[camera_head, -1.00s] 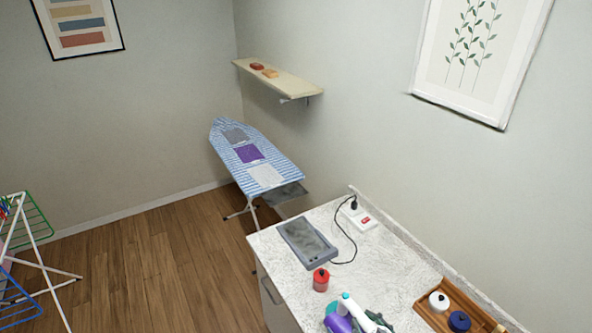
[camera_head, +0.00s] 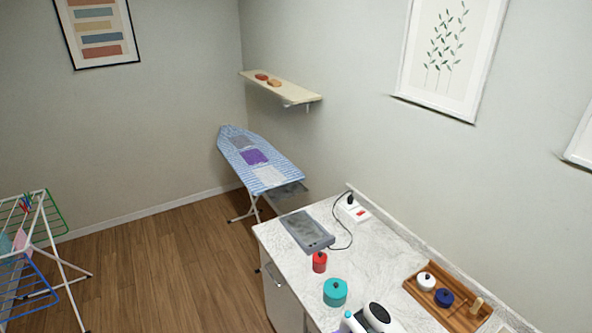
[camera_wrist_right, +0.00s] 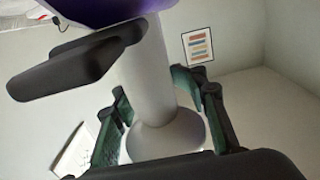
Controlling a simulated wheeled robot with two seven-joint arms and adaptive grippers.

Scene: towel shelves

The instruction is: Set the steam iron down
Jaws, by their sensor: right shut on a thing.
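My right gripper (camera_wrist_right: 160,112) is shut on the pale grey, round handle of the steam iron (camera_wrist_right: 143,70). Part of the iron's purple body shows at the top of the right wrist view. I cannot tell whether the iron touches the counter. A grey flat rest (camera_head: 307,231) with a raised rim lies empty at the counter's far end. My left gripper is out of view.
A red canister (camera_head: 319,262) and a teal canister (camera_head: 335,292) stand between the iron and the rest. A black cord runs to a white socket strip (camera_head: 353,209). A wooden tray (camera_head: 412,287) with small jars is at right. The ironing board (camera_head: 283,165) stands beyond.

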